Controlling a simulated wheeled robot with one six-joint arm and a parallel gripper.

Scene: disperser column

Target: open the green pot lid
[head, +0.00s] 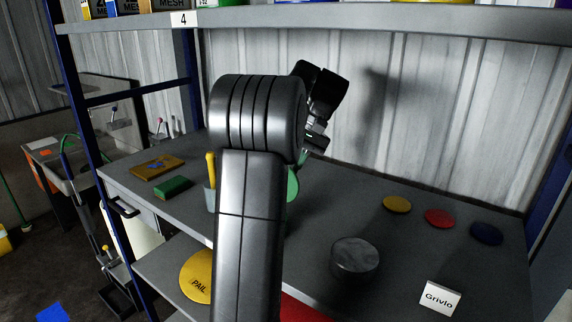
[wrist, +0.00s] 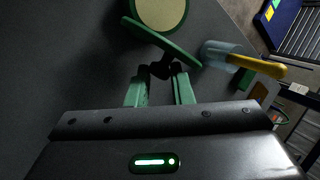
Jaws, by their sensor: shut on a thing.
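The green pot lid (wrist: 165,42) is tilted in the wrist view, with its black knob (wrist: 161,69) towards me. My gripper (wrist: 160,76) has green fingers and is shut on that knob. The green pot (wrist: 160,12) is behind the lid at the picture's top edge, its pale yellow inside showing. The lid stands at an angle to the pot's rim; I cannot tell whether they touch. In the head view, the lid (head: 293,186) shows partly beside my arm, below my gripper (head: 303,158).
A cup (head: 209,197) with a yellow-handled tool stands close left of the lid. Yellow (head: 397,204), red (head: 439,218) and blue (head: 486,233) discs, a grey round tin (head: 355,260) and a "Grivlo" card (head: 440,298) lie right. A shelf (head: 330,20) spans overhead.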

